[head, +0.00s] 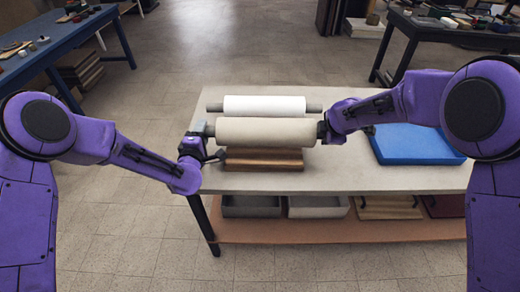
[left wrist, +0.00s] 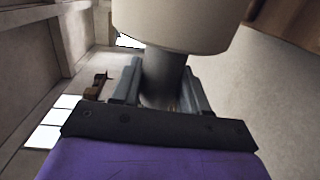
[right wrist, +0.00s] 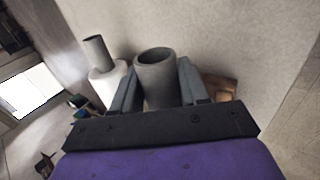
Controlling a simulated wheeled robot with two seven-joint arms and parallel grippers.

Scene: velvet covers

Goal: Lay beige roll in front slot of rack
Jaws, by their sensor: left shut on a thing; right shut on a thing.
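The beige roll (head: 265,131) lies level across the head view, with a grey core sticking out at each end. My left gripper (head: 205,145) is shut on the core at its left end; the left wrist view shows the grey core (left wrist: 165,78) between the two fingers. My right gripper (head: 325,129) is shut on the core at its right end, and the right wrist view shows the hollow core end (right wrist: 156,75) between the fingers. The wooden rack (head: 264,159) shows below and in front of the roll; its slots are mostly hidden. The roll appears above the rack, but the gap cannot be judged.
A white roll (head: 264,104) lies behind the beige one. Trays stand on the lower shelf (head: 330,230). Blue (head: 60,45) and dark (head: 455,35) benches stand at the back.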

